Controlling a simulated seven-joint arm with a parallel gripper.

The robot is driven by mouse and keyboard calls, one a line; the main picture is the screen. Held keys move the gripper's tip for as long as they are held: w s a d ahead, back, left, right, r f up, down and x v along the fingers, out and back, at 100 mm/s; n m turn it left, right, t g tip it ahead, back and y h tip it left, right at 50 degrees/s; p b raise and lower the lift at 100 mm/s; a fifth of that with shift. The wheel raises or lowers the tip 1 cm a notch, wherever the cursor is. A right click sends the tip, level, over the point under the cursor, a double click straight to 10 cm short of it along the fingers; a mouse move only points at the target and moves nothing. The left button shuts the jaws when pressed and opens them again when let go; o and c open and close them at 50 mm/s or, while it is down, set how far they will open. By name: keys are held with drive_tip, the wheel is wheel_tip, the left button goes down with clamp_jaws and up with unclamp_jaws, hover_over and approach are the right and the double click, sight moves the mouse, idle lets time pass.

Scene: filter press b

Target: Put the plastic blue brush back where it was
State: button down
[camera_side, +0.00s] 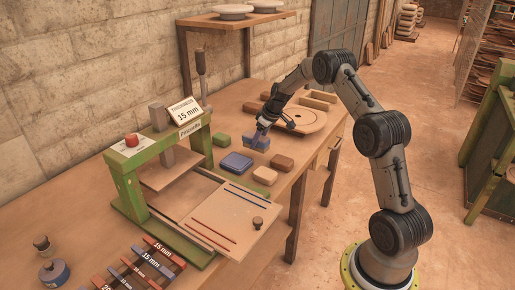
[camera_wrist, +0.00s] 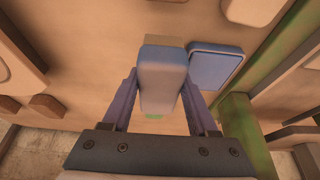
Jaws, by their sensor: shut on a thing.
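The blue brush (camera_side: 257,142) is a small blue block held above the table near its middle. My gripper (camera_side: 262,128) is shut on it from above. In the wrist view the brush (camera_wrist: 163,75) sits between the two fingers of my gripper (camera_wrist: 160,88), with a tan strip along its far end. The side view does not show clearly whether the brush touches the table. A flat blue pad (camera_side: 235,163) lies on the table just in front of the brush; in the wrist view the pad (camera_wrist: 214,66) is beside it, to the right.
The green press (camera_side: 128,185) with its pale sliding board (camera_side: 232,212) stands to the left. A round wooden disc board (camera_side: 312,122) lies behind to the right.

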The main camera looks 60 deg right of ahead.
sight(257, 147)
drive_tip(key=shift+w+d+f, duration=0.2)
drive_tip(key=shift+w+f, duration=0.1)
drive_tip(key=shift+f, duration=0.05)
drive_tip(key=shift+w+f, duration=0.15)
drive_tip(key=shift+f, duration=1.55)
drive_tip(key=shift+f, duration=0.15)
drive_tip(key=shift+c, duration=2.2)
unclamp_jaws()
